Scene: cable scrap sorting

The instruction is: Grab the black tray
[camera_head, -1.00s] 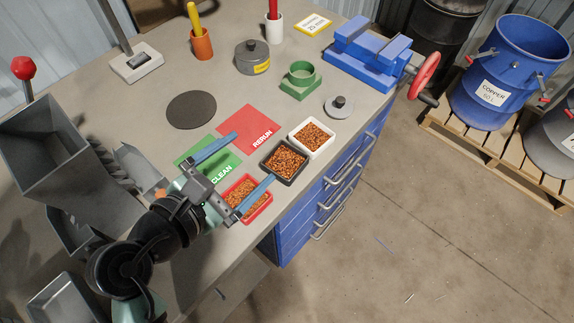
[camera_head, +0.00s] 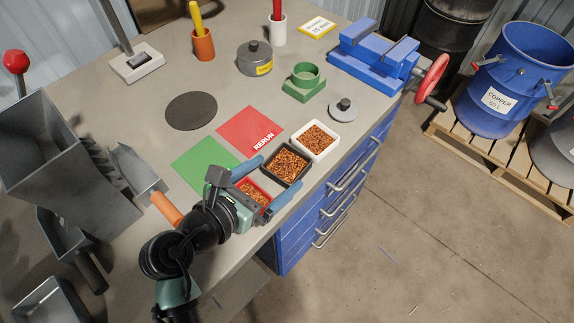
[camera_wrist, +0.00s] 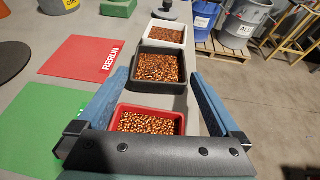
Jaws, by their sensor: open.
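The black tray (camera_head: 305,175), full of copper-coloured granules, sits on the grey bench between the white tray (camera_head: 331,150) and the red tray (camera_head: 266,203). In the wrist view the black tray (camera_wrist: 186,83) lies just beyond my fingertips. My gripper (camera_head: 279,172) is open and empty, its two blue fingers pointing at the black tray from the red-tray side. The red tray (camera_wrist: 181,125) shows between the fingers in the wrist view and is partly covered by my gripper in the head view. I cannot tell the exact fingertip height over the bench.
A red RERUN mat (camera_head: 236,127) and a green mat (camera_head: 190,167) lie left of the trays. A green block (camera_head: 303,91), grey lidded pot (camera_head: 254,66) and blue vise (camera_head: 375,62) stand farther back. The bench edge with blue drawers (camera_head: 322,205) is close on the right.

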